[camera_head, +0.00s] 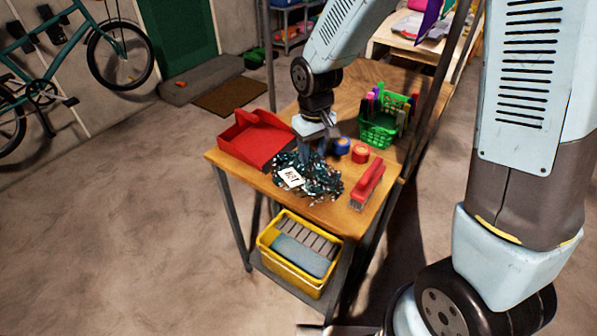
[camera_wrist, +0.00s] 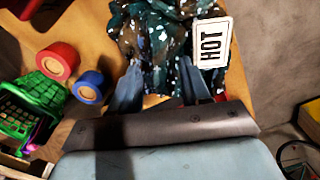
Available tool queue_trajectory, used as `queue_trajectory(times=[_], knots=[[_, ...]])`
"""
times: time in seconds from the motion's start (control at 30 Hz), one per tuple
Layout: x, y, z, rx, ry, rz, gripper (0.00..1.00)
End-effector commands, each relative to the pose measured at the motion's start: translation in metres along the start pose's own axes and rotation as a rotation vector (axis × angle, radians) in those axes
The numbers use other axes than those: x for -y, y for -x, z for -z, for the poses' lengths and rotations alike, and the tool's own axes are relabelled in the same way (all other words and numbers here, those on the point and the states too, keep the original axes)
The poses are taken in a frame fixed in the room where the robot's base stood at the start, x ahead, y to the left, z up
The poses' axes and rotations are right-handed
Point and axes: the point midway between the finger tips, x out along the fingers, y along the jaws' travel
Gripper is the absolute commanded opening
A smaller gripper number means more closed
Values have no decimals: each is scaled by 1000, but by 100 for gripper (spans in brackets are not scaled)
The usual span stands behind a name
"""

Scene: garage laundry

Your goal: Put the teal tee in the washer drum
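The teal tee (camera_head: 318,180) lies crumpled on the wooden workbench (camera_head: 348,217), dark teal with white speckles. In the wrist view the tee (camera_wrist: 158,40) fills the top middle. A white card reading HOT (camera_head: 291,177) lies on its left part; it also shows in the wrist view (camera_wrist: 211,50). My gripper (camera_head: 306,158) points down at the tee's far edge. In the wrist view my gripper (camera_wrist: 157,84) has its two fingers spread apart, with cloth at and between the tips. Whether the tips touch the tee is unclear. No washer drum is visible.
A red tray (camera_head: 243,133) is left of the tee. A red-handled brush (camera_head: 368,184), red roll (camera_head: 360,154), blue roll (camera_head: 342,146) and green basket (camera_head: 379,132) are to the right. A yellow crate (camera_head: 263,241) sits on the lower shelf.

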Motion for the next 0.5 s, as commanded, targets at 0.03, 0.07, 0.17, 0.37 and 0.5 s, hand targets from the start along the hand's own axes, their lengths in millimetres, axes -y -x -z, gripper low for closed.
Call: queue_trajectory(times=[0.03,0.07,0.17,0.37,0.5], knots=[[0,0,0,0,0,0,42],[0,0,0,0,0,0,39],[0,0,0,0,0,0,29],[0,0,0,0,0,0,10],[0,0,0,0,1,0,0]])
